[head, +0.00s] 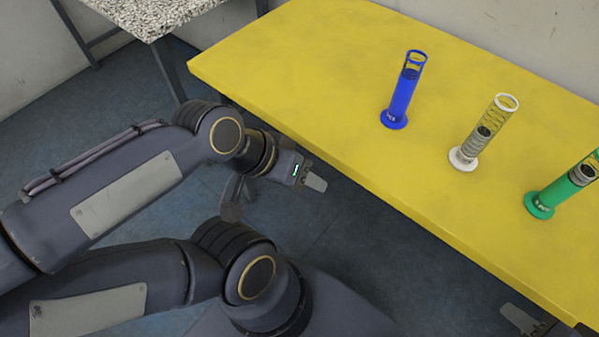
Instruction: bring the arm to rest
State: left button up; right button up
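My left gripper (309,177) is on the arm that comes in from the left. It is over the floor, just off the near edge of the yellow table (300,60). I see it side-on, so its opening is hidden. My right gripper (547,326) shows only in part at the bottom right corner, below the table's near edge. Its fingertips appear apart with nothing between them. Both grippers are clear of the objects on the table.
A blue cylinder (401,98), a white one (470,146) and a green one (560,190) stand upright on the table; the green one is cut off at the right. A speckled table (150,15) stands at the upper left. Blue floor (360,260) is clear between arms and table.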

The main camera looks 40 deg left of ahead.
jog(key=shift+r, duration=0.1)
notch_tip(320, 180, up, 14)
jog(key=p, duration=1.4)
